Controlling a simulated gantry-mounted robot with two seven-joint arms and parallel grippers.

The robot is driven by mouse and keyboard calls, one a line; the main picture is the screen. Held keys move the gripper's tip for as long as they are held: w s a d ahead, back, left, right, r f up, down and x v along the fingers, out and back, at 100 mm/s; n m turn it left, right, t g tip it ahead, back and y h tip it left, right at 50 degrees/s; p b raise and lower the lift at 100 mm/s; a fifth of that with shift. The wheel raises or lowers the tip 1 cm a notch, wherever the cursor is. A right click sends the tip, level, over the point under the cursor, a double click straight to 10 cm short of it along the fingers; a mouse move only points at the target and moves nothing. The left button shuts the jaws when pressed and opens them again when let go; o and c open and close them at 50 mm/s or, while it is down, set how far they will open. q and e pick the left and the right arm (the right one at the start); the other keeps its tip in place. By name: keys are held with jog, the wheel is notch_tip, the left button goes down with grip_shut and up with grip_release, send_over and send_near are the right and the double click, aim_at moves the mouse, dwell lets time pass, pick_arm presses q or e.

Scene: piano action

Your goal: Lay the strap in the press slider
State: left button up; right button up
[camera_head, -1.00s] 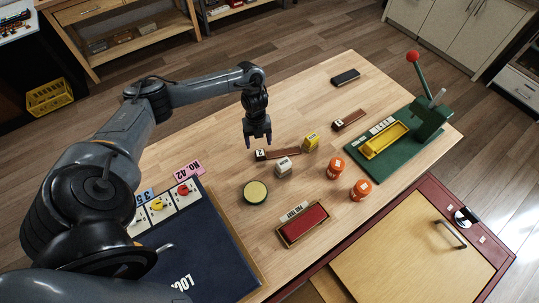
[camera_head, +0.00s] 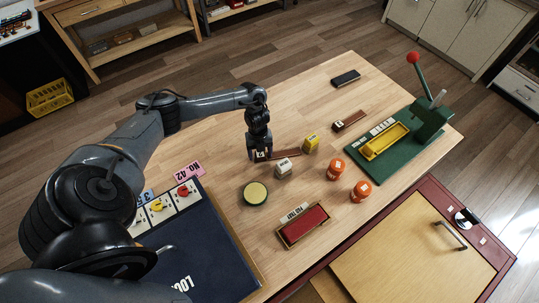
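A dark brown strap-like strip (camera_head: 287,153) with a white label at its left end lies on the wooden table. A similar labelled brown strip (camera_head: 350,120) lies farther right. My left gripper (camera_head: 261,157) points down at the labelled end of the nearer strip. Its fingers look apart, on either side of that end; contact is too small to tell. The press has a green base, a red-knobbed lever (camera_head: 413,57) and a yellow tray-like slider (camera_head: 384,141), which looks empty. My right gripper is not in view.
A white block (camera_head: 284,167), a yellow block (camera_head: 312,142), two orange jars (camera_head: 335,169) (camera_head: 361,190) and a round tin (camera_head: 255,193) stand near the strip. A red pad (camera_head: 303,224) and a dark block (camera_head: 345,77) lie farther off. The upper middle table is clear.

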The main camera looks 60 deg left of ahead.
pick_arm(q)
jog(key=c, duration=1.1)
